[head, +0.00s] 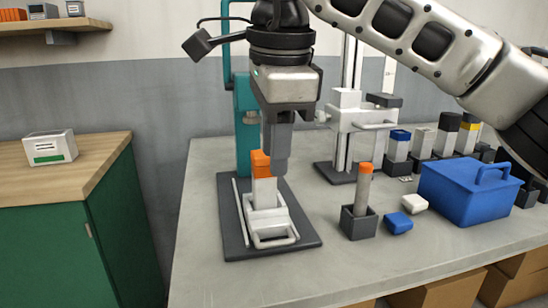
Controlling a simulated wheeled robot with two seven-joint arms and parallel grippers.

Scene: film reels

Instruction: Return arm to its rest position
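My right arm comes in from the upper right, and its gripper (277,168) points down over the dark base plate (285,243) on the grey bench. The fingers overlap into one dark bar in this view, so their gap is hidden. Just left of the fingertips stands a white block with an orange top (262,172), upright in a white holder with a looped handle (272,228). I cannot tell whether the fingers touch this block. A teal upright (243,120) stands behind it, partly covered by my gripper. My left gripper does not show.
A grey stick with an orange tip (364,185) stands in a dark square holder (359,222). A blue lidded box (462,195), small blue and white blocks, a white stand (352,112) and several capped blocks are to the right. The bench's front middle is clear.

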